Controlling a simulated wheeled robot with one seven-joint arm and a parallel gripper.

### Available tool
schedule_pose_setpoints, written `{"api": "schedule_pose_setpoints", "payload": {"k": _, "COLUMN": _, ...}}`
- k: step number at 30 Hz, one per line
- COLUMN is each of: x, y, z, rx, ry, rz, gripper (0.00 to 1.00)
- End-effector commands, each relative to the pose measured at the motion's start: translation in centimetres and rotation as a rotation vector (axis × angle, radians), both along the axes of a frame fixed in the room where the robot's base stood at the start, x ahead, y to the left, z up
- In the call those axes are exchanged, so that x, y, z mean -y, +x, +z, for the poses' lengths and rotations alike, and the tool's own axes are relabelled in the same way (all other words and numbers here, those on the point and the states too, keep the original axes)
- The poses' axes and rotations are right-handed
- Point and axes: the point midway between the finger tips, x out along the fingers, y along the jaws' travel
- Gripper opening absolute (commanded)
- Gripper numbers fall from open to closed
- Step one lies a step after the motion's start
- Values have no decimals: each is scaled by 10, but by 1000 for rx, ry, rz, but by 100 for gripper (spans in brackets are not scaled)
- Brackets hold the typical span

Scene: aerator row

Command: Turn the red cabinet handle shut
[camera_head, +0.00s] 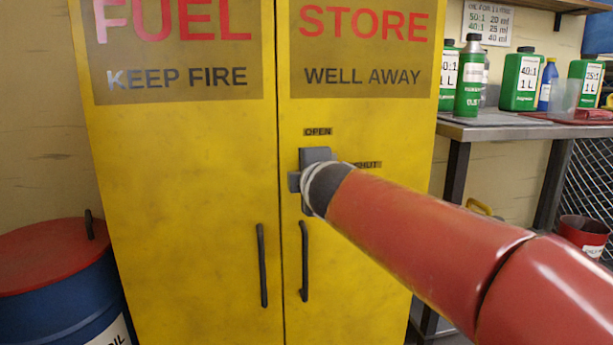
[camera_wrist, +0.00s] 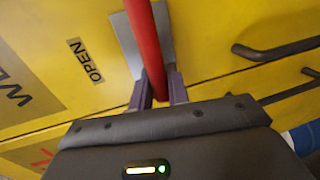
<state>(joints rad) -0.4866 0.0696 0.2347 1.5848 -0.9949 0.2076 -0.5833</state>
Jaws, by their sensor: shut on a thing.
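The yellow fuel cabinet (camera_head: 195,160) stands ahead with both doors closed. Its red handle (camera_wrist: 150,45) shows in the wrist view as a long red bar in front of a grey plate (camera_wrist: 125,42). My gripper (camera_wrist: 163,88) has a finger on either side of the bar and is shut on it near its lower end in that view. The bar's upper end runs out of frame. In the head view my red arm and wrist cover the handle; part of the grey plate (camera_head: 316,155) shows above them. The OPEN label (camera_head: 318,132) is above the plate, and the SHUT label (camera_head: 367,165) is to its right, partly covered.
Two black door pulls (camera_head: 262,265) (camera_head: 304,262) hang below the plate, beside the door seam. A blue drum (camera_head: 60,310) with a red lid stands left. A bench (camera_head: 480,132) with green bottles (camera_head: 521,82) stands right, with a red bucket (camera_head: 584,235) below.

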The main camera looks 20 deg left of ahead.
Motion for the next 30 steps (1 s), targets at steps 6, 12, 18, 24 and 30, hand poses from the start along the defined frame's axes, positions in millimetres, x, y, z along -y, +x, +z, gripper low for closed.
{"api": "schedule_pose_setpoints", "payload": {"k": 6, "x": -1, "y": 0, "z": -1, "rx": -1, "ry": -3, "rz": 1, "gripper": 30}}
{"api": "schedule_pose_setpoints", "payload": {"k": 12, "x": 0, "y": 0, "z": -1, "rx": 0, "ry": -1, "rz": 1, "gripper": 37}}
{"api": "schedule_pose_setpoints", "payload": {"k": 18, "x": 3, "y": -4, "z": 1, "rx": 0, "ry": 0, "rz": 0, "gripper": 37}}
{"api": "schedule_pose_setpoints", "payload": {"k": 24, "x": 19, "y": -31, "z": 10, "rx": 2, "ry": 0, "rz": 0, "gripper": 37}}
{"api": "schedule_pose_setpoints", "payload": {"k": 30, "x": 34, "y": -56, "z": 14, "rx": 0, "ry": -1, "rz": 1, "gripper": 37}}
